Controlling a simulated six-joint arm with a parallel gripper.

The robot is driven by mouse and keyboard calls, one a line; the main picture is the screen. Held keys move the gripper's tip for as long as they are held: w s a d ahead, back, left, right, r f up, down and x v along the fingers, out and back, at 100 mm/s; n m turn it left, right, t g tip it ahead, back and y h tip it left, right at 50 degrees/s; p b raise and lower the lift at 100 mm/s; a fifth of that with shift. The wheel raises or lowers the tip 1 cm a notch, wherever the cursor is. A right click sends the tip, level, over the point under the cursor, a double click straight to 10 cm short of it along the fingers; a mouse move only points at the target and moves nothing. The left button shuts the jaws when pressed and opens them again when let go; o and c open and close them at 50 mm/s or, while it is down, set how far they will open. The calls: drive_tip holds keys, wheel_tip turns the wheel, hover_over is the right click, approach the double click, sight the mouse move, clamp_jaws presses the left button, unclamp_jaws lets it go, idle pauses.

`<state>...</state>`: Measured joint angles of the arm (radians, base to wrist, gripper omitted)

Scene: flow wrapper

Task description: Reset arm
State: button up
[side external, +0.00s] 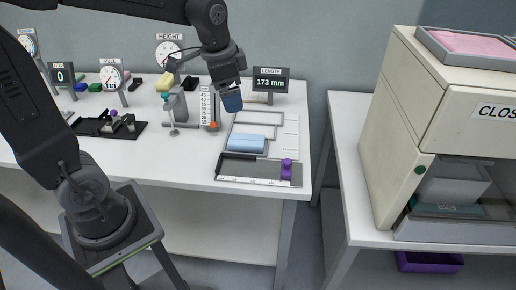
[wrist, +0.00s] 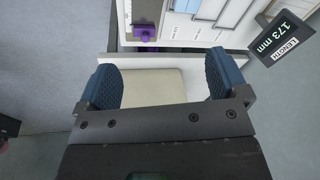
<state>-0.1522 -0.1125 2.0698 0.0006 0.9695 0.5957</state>
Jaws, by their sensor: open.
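My gripper (side external: 232,101) hangs over the right part of the white table, above the measuring area. In the wrist view its two blue finger pads (wrist: 163,86) stand wide apart, and nothing is held between them. In the side external view a light blue wrapped block (side external: 246,143) lies on the white length board (side external: 291,124), below and to the right of my gripper and apart from it. A purple knob (side external: 287,168) sits on the dark slide at the board's front; it also shows in the wrist view (wrist: 145,33).
A length display (side external: 270,80) reading 173 mm stands behind the board. Dial gauges, including the height gauge (side external: 169,48), and a vertical scale (side external: 206,108) stand on the table to the left. A cream cabinet marked CLOS... (side external: 398,120) stands at right, with a purple bin (side external: 430,262) below.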

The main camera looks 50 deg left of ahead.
drive_tip(key=s+d+r+n+t, duration=0.1)
drive_tip(key=s+d+n+t, duration=0.2)
drive_tip(key=s, duration=1)
drive_tip(key=shift+s+d+r+n, duration=0.15)
drive_tip(key=shift+s+d+n, duration=0.15)
drive_tip(key=shift+d+n, duration=0.75)
